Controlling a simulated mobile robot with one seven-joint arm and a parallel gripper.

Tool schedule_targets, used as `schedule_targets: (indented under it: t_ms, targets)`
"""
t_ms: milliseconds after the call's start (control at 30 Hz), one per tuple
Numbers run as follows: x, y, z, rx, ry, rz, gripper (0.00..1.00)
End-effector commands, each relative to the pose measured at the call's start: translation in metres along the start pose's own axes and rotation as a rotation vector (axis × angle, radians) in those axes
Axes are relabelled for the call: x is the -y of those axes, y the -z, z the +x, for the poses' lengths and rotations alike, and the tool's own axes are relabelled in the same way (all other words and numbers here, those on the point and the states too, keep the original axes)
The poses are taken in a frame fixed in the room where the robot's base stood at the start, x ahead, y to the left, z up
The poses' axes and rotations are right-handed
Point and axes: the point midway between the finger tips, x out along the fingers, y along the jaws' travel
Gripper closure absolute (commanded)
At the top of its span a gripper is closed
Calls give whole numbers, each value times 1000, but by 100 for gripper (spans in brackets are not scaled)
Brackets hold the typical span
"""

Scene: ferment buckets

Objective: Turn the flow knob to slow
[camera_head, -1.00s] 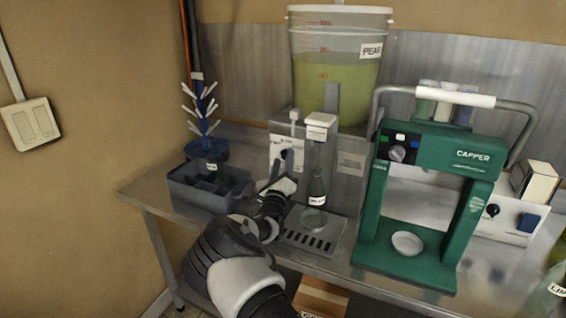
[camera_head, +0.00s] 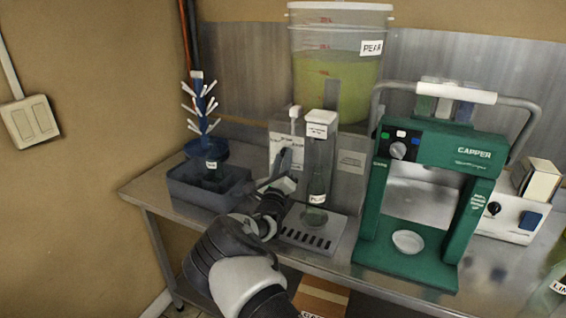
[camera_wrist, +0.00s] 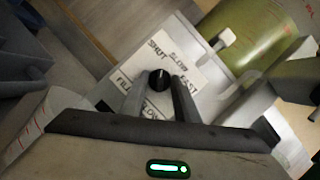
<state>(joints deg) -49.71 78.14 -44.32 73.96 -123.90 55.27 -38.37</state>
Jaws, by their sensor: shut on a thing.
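The flow knob (camera_wrist: 159,79) is a small black round knob on a white panel (camera_head: 288,153) at the front of the filler, below the pear bucket. In the wrist view the panel carries the words SHUT, SLOW and FAST around the knob, with more lettering below, partly hidden by my fingers. A faint light mark on the knob seems to point up, toward the area between SHUT and SLOW; I cannot tell exactly. My gripper (camera_wrist: 157,90) is shut on the knob, one finger on each side. In the head view my gripper (camera_head: 285,170) reaches the panel and hides the knob.
A bottle (camera_head: 317,187) stands on the slotted drip tray (camera_head: 310,236) right of my gripper. The green capper (camera_head: 440,150) stands further right. A grey crate (camera_head: 205,192) and bottle tree (camera_head: 201,110) are at left. The pear bucket (camera_head: 340,65) is above.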

Motion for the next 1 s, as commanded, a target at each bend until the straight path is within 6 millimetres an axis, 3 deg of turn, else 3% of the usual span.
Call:
schedule_targets:
  t_ms: [600, 1000]
  targets:
    - [-7, 2, -1, 2, 188, 455, 94]
    - [-6, -1, 0, 1, 256, 617, 94]
